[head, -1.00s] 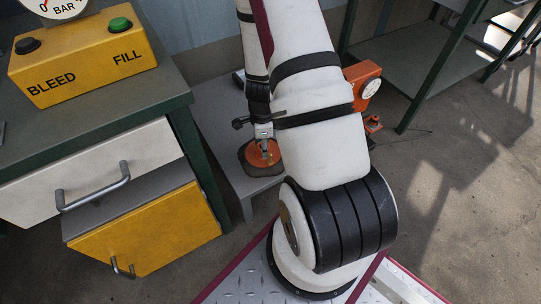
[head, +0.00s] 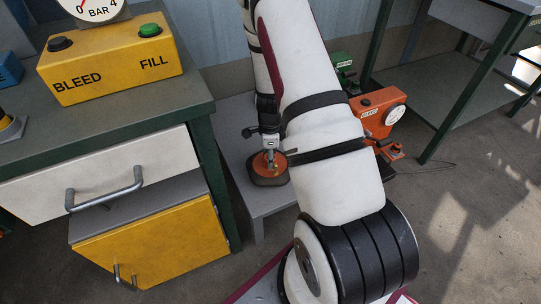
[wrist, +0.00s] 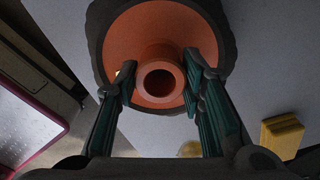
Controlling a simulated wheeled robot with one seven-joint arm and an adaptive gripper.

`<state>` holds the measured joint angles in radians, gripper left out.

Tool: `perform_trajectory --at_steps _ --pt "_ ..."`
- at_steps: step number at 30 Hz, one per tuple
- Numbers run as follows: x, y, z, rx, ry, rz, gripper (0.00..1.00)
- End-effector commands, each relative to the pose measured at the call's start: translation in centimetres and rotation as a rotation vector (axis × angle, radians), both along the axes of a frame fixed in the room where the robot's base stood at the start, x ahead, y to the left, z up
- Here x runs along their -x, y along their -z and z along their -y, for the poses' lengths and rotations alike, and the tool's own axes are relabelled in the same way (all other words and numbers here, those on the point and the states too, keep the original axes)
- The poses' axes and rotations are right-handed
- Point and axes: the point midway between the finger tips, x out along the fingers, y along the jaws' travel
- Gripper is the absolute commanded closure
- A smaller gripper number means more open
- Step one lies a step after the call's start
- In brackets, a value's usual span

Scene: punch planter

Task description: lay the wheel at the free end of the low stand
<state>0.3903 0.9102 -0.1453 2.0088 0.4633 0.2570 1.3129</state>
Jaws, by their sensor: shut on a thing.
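The wheel (head: 269,174) has an orange hub and a dark tyre. It lies roughly flat in my gripper, over the near end of the grey low stand (head: 232,118). My gripper (head: 269,154) points down and is shut on the raised tube at the hub's centre. In the wrist view the gripper's two green-ribbed fingers (wrist: 162,88) flank this orange tube of the wheel (wrist: 122,42), with the stand's grey top (wrist: 262,70) around it. I cannot tell whether the tyre touches the stand. My arm hides much of the stand to the right.
A bench (head: 198,108) with drawers, one yellow-fronted and pulled out, stands close left of the stand. An orange device with a dial (head: 378,112) and a green one (head: 343,66) are behind my arm. A yellow block (wrist: 282,136) shows in the wrist view. Open floor is at right.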

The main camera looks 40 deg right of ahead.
Motion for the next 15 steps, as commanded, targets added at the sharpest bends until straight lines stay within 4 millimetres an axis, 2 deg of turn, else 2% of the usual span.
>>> perform_trajectory --at_steps 14,15 --pt "-0.22 0.62 0.12 0.003 0.0 0.005 1.0" --pt "-0.06 0.77 0.02 0.001 0.0 0.002 0.6"
